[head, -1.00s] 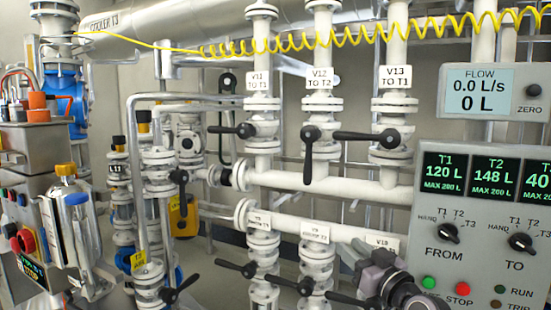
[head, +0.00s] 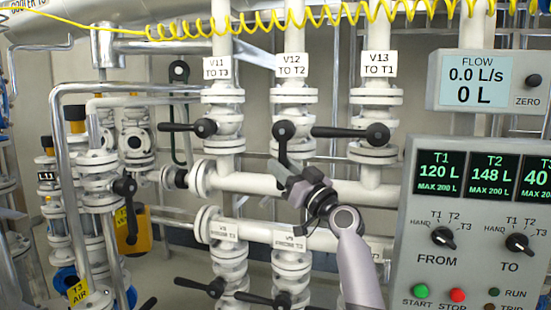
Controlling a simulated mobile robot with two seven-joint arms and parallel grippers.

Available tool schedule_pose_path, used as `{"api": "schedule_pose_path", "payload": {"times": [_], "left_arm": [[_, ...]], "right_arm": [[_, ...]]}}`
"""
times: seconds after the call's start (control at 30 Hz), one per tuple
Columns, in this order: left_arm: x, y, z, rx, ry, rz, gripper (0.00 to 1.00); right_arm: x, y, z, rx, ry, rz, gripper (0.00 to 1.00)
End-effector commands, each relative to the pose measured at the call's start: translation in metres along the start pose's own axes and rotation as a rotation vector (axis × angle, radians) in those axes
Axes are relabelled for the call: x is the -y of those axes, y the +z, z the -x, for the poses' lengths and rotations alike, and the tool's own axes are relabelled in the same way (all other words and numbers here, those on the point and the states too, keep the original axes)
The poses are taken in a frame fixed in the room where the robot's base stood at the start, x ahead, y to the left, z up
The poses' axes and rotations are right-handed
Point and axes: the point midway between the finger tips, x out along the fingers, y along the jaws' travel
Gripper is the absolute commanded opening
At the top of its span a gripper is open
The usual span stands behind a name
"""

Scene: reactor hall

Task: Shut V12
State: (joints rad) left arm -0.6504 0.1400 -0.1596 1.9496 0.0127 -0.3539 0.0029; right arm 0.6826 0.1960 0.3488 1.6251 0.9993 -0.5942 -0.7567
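V12 is the middle valve of the upper row, under the label "V12 TO T2" (head: 291,66). Its black lever (head: 284,142) hangs straight down from its hub, in line with the vertical pipe. My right gripper (head: 287,177) is at the lower end of this lever and hides its tip. The fingers are small and partly hidden by the wrist, so I cannot tell whether they are open or closed around the lever. My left gripper is not in view.
The levers of V11 (head: 190,128) and V13 (head: 350,132) lie horizontal on either side. A white horizontal pipe (head: 250,184) runs behind my gripper. The control panel (head: 480,235) stands at the right; a yellow coiled hose (head: 240,24) hangs above.

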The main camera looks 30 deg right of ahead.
Motion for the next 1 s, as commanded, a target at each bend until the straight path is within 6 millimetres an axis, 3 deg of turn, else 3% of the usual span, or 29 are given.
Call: {"api": "schedule_pose_path", "payload": {"times": [0.23,0.63,0.73,1.0], "left_arm": [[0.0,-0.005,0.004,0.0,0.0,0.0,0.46],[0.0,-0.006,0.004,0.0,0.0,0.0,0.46],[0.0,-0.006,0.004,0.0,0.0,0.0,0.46],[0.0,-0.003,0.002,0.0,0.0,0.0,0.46]], "right_arm": [[0.0,-0.001,-0.024,0.0,-0.001,-0.001,0.35],[0.001,0.0,-0.029,0.0,-0.001,0.0,0.35],[0.001,0.0,-0.029,0.0,-0.001,0.0,0.02],[0.001,0.002,-0.029,-0.004,0.0,-0.003,0.0]]}}
